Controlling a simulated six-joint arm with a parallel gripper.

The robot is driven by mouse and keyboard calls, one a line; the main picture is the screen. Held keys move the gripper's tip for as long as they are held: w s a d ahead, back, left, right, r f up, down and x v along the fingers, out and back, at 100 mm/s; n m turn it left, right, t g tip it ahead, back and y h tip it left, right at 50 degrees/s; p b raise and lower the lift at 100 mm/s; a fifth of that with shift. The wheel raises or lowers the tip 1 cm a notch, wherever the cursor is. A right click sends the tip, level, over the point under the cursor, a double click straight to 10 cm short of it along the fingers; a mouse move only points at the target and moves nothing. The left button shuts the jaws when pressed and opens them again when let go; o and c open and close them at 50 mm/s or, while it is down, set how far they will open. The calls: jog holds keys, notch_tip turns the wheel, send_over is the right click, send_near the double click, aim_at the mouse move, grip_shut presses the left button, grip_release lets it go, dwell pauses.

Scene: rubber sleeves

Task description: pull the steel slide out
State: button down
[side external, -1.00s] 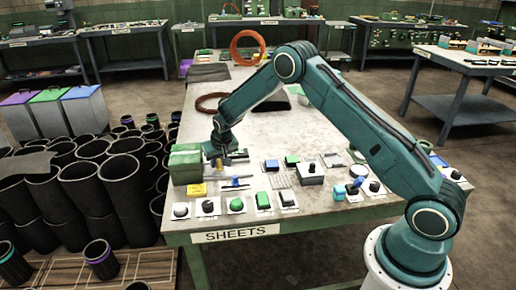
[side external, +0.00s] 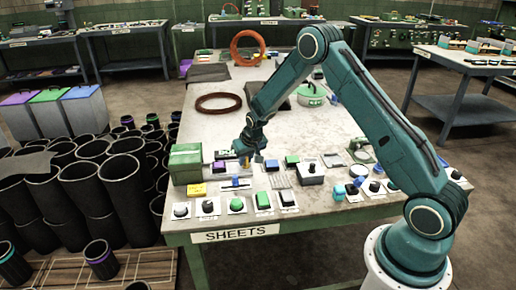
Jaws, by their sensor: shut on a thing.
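My gripper (side external: 246,161) is low over the table among the small controls, to the right of the green box (side external: 186,163). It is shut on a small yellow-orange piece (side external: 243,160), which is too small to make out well. I cannot tell the steel slide apart at this size, nor whether this piece belongs to it. A purple block (side external: 217,166) sits between the green box and my gripper. A small blue control (side external: 236,182) stands just in front of my gripper.
Several buttons and knobs on white plates line the front edge, such as a green button (side external: 263,200). A brown ring (side external: 218,103) lies farther back. The table's middle (side external: 210,130) is clear.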

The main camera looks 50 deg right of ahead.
jog(key=shift+s+d, duration=0.4)
jog(key=c, duration=1.3)
grip_release()
jog(key=shift+a+r, duration=0.1)
jog(key=shift+r, duration=0.15)
jog(key=shift+v, duration=6.6)
jog(key=shift+s, duration=0.15)
